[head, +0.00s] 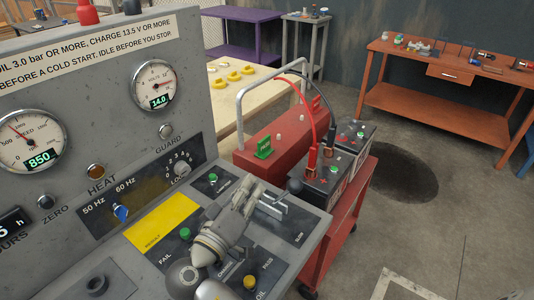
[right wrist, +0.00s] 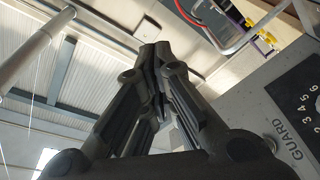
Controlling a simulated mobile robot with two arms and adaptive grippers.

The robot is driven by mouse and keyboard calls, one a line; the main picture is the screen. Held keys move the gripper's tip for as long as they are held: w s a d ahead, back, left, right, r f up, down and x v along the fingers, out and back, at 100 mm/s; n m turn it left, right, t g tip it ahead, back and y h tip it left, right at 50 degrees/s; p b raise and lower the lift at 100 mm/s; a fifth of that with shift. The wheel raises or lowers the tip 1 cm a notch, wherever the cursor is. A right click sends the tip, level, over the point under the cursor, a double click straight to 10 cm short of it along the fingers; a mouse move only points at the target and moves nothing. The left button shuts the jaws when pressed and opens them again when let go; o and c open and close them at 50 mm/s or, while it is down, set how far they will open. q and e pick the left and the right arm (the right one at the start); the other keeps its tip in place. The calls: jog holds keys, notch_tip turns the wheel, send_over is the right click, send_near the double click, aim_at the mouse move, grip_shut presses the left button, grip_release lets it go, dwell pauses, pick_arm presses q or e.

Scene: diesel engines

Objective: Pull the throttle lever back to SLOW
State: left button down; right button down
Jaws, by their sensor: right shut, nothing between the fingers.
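The throttle lever has a black ball knob (head: 295,186) and stands at a slotted plate on the sloping grey console, with the word SLOW near the plate's lower right end. My right gripper (head: 256,188) is shut and empty. It reaches up from the bottom of the head view, and its fingertips are just left of the lever knob. I cannot tell whether they touch the lever. In the right wrist view the closed fingers (right wrist: 157,50) point upward and the lever does not show. My left gripper is not in view.
The grey console panel (head: 110,120) with gauges rises at the left. A yellow RESULT plate (head: 163,222) and a green button (head: 213,178) lie beside my right gripper. A red cart (head: 340,215) with batteries stands just beyond the console. An orange workbench (head: 440,95) stands farther back.

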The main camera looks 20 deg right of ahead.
jog(key=p, duration=0.7)
send_over(283, 195)
jog(key=a, duration=0.2)
jog(key=shift+s+d+f+h, duration=0.15)
jog(key=shift+d+f+h, duration=0.05)
jog(key=shift+f+h, duration=0.15)
